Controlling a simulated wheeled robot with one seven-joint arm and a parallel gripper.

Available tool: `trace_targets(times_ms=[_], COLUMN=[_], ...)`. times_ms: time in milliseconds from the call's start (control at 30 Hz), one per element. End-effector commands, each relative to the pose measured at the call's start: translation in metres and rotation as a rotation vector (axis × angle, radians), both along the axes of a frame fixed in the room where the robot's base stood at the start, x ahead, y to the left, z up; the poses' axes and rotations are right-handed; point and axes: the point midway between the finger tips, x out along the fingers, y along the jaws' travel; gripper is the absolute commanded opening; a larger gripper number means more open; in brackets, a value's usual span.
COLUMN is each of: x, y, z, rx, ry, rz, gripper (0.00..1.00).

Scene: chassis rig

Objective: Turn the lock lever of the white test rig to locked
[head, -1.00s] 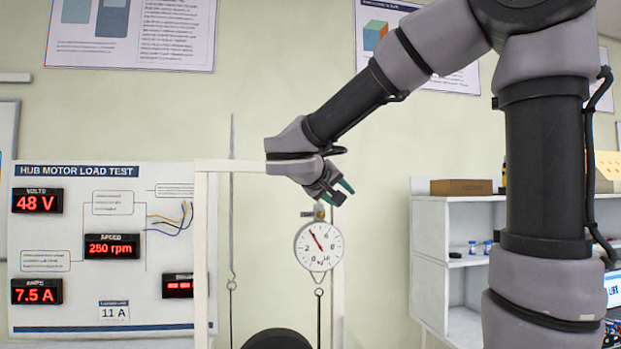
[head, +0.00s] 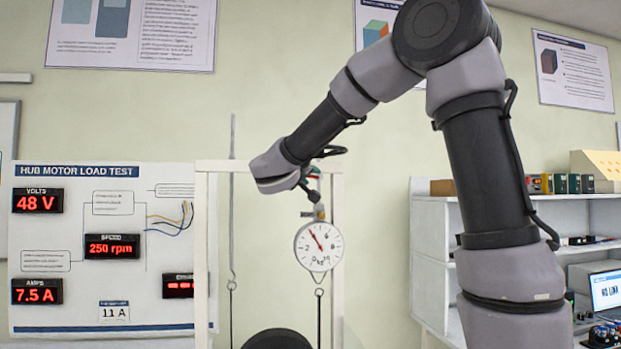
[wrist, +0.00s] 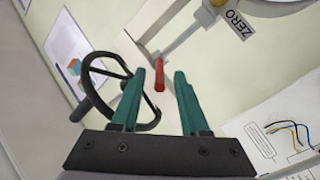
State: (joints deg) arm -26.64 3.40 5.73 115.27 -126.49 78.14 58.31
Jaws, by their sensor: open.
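The white test rig (head: 202,240) is a pale frame with a round dial gauge (head: 319,244) hanging inside it. A red-tipped lever (wrist: 159,78) shows in the wrist view, at the end of a grey rod. I take it for the lock lever. My gripper (wrist: 160,72) is open, with its two teal fingers on either side of the lever in the picture. Whether the lever is truly between them or just beyond, I cannot tell. In the head view my gripper (head: 312,182) is above the gauge, and the lever is largely hidden there.
A label reading ZERO (wrist: 240,22) is by the gauge. A black wheel (head: 277,339) hangs low in the frame. The load-test panel (head: 100,305) stands left, with wires at its upper right. White shelves (head: 432,230) stand right. The wall behind is bare between posters.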

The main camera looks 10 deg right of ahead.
Motion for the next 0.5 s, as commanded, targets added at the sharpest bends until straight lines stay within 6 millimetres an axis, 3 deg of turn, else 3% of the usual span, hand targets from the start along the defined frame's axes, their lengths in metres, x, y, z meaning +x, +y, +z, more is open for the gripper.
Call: trace_targets(times_ms=[400, 467, 500], x=[0.0089, 0.0088, 0.0088], y=[-0.005, -0.005, -0.005], z=[-0.0002, -0.0002, -0.0002], rx=[-0.001, -0.001, -0.001], ry=[0.001, 0.001, 0.001], rz=[0.001, 0.001, 0.001], gripper=[0.45, 0.26, 0.1])
